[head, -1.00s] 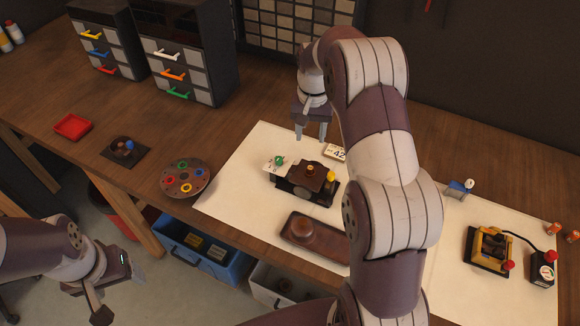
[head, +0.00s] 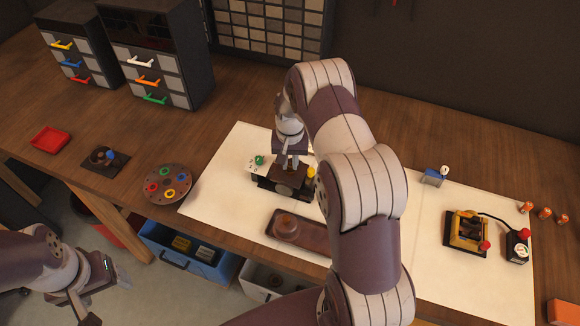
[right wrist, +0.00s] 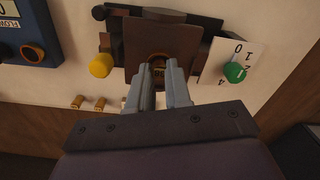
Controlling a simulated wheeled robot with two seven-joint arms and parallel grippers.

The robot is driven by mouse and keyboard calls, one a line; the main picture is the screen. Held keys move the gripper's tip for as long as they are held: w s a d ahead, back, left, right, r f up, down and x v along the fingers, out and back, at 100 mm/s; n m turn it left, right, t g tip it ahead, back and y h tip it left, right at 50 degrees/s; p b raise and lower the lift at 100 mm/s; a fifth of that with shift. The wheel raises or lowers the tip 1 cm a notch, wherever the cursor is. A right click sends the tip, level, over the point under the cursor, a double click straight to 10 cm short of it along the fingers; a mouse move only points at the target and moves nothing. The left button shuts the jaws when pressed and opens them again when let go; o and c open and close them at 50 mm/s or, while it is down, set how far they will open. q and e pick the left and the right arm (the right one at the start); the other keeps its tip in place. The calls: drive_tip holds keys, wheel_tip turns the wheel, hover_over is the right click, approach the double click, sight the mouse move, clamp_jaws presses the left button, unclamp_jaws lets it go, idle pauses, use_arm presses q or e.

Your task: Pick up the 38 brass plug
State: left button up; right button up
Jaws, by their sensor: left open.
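A small brass plug (right wrist: 158,71) sits at the top of a dark brown block (right wrist: 155,38) on a black fixture. Any number on it is too small to read. My right gripper (head: 290,162) is over the block from above, its fingers close together. The right wrist view shows its fingertips (right wrist: 160,72) on either side of the plug, appearing to grip it; the contact is partly hidden. My left gripper (head: 78,300) is open and empty at the lower left, away from the bench.
The fixture has a yellow knob (right wrist: 101,65) and a green knob (right wrist: 235,72) beside a white dial plate. A brown tray (head: 300,232) lies in front. A yellow-framed device (head: 466,232) stands to the right. Several small orange-brown pieces (head: 545,213) stand near the right edge.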

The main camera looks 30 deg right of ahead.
clamp_jaws()
drive_tip(key=shift+r, duration=0.15)
